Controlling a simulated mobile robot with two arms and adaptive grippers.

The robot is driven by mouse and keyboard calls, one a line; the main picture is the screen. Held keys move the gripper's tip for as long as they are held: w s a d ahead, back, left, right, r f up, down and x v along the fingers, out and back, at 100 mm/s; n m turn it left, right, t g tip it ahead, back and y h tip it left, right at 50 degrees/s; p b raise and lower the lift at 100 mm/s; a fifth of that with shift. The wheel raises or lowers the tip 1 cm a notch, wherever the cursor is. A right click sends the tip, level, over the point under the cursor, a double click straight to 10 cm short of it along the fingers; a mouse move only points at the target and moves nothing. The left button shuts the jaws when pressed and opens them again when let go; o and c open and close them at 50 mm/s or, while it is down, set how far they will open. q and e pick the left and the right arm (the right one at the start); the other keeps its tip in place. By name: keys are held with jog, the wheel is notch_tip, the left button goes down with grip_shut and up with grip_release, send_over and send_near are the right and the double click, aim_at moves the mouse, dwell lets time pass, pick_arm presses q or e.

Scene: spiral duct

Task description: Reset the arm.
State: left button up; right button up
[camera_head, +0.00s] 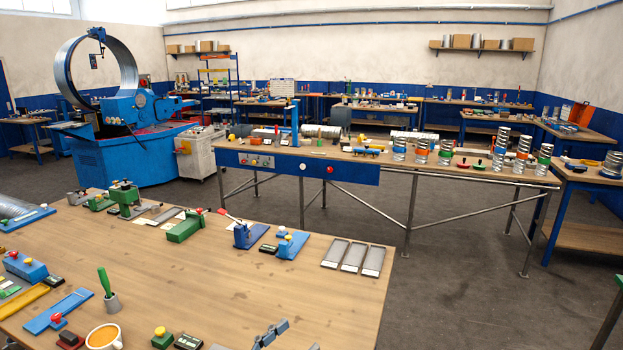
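A grey-blue jointed shape (270,334) shows at the bottom edge, over or on the near wooden table (200,275). It is cut off by the frame, and I cannot tell what it is.
The near table holds a green-handled tool (106,285), an orange-filled cup (103,337), a green clamp (185,227) and three grey plates (354,257). Its middle is clear. A blue duct machine (125,150) and a long workbench (430,170) stand beyond, across open floor.

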pick_arm(q)
jog(key=s+a+f+n+t+y, duration=0.1)
jog(key=s+a+f+n+y, duration=0.15)
jog(key=a+n+y, duration=0.5)
jog(key=s+a+f+n+t+y, duration=0.1)
jog(key=a+f+n+y, duration=0.3)
jog(key=a+y, duration=0.5)
jog(key=s+f+m+g+h, duration=0.1)
jog(key=s+f+m+g, duration=0.1)
jog(key=s+f+g, duration=0.45)
jog(key=s+f+m+g+h, duration=0.1)
jog(key=s+f+g, duration=0.15)
jog(key=s, duration=0.65)
jog(key=s+f+m+g+h, duration=0.1)
jog(key=s+f+m+g, duration=0.1)
jog(key=s+f+g, duration=0.35)
jog(key=s+f+b, duration=0.3)
jog(key=f+b, duration=0.5)
jog(key=f, duration=2.3)
jog(key=s+a+f+b, duration=0.1)
jog(key=s+f+b, duration=0.2)
jog(key=s+f, duration=0.5)
jog(key=s+a+f+b, duration=0.2)
jog(key=s+f, duration=0.7)
jog(key=f, duration=0.8)
jog(key=shift+s+a+g+b, duration=0.2)
jog(key=shift+a+g+b, duration=0.15)
jog(key=shift+b, duration=0.4)
